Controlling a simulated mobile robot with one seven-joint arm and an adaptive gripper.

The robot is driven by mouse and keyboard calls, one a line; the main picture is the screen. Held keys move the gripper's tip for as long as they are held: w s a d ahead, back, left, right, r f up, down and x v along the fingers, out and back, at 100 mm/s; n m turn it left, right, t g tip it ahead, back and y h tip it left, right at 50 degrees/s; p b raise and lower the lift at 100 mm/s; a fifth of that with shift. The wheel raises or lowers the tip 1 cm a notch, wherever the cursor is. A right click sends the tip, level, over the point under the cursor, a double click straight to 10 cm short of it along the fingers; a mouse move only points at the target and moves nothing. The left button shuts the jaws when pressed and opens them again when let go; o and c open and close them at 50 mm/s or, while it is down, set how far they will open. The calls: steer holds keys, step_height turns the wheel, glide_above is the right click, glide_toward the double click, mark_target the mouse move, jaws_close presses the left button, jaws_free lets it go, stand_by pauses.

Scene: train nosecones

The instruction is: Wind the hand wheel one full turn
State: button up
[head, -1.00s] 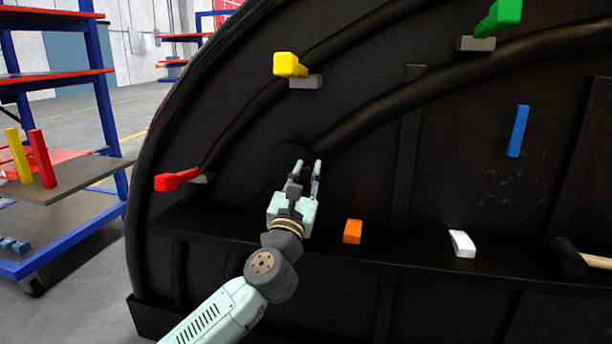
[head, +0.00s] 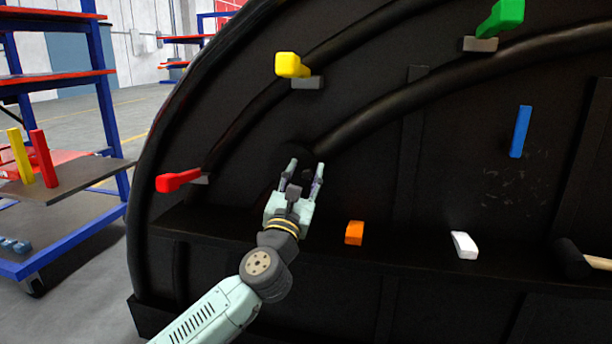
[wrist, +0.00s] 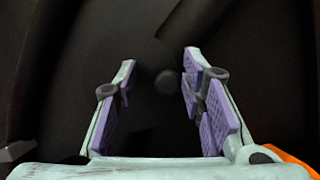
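My gripper (head: 306,166) is open, pointing up and away at the black nosecone (head: 375,190). In the wrist view its two purple-padded fingers (wrist: 160,68) stand apart with nothing clamped between them. A small dark round knob (wrist: 167,82) shows between the fingers, nearer the right one; whether it touches is unclear. It seems to sit on a dark round shape, likely the hand wheel (head: 291,153), which shows partly beyond the fingers in the head view. Black on black, its outline is hard to make out.
Red (head: 178,181), yellow (head: 292,65) and green (head: 502,17) handles stick out around the nosecone. Orange (head: 354,233) and white (head: 463,244) blocks and a hammer (head: 571,259) are on the ledge; a blue bar (head: 520,131) is higher. A shelf rack (head: 115,150) stands left.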

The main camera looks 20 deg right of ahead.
steer(key=shift+s+d, duration=0.15)
steer(key=shift+s+f, duration=0.2)
steer(key=v, duration=1.1)
steer(key=shift+a, duration=0.3)
steer(key=shift+s+r, duration=0.1)
steer(key=shift+s, duration=0.05)
